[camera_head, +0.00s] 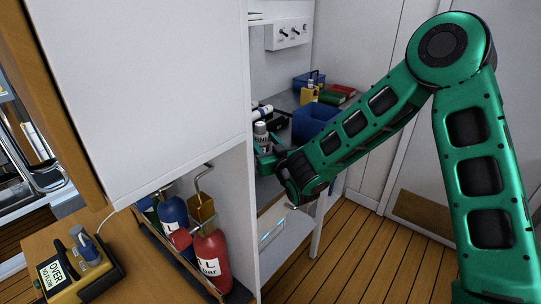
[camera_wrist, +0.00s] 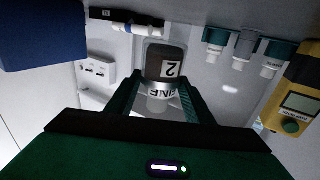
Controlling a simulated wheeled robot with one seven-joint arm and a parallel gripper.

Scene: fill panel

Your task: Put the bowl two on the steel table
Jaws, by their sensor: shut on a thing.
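My gripper (camera_wrist: 161,88) is shut on a small cylinder with a dark end, a clear-looking lower part and a white label reading "FINE" and "2" (camera_wrist: 166,68), which I take to be bowl two. In the head view, my gripper (camera_head: 266,157) reaches into the bay beside the tall white panel, and a pale cylinder with a grey top (camera_head: 261,134) shows at its fingers. Whether the bowl touches the surface cannot be told.
A blue bin (camera_head: 312,122) stands on the bench close to my arm, with a yellow item (camera_head: 309,95) and red and green books (camera_head: 338,94) behind. The white panel (camera_head: 150,80) walls the left. The wrist view shows a yellow meter (camera_wrist: 299,98) and teal-capped cylinders (camera_wrist: 245,45).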

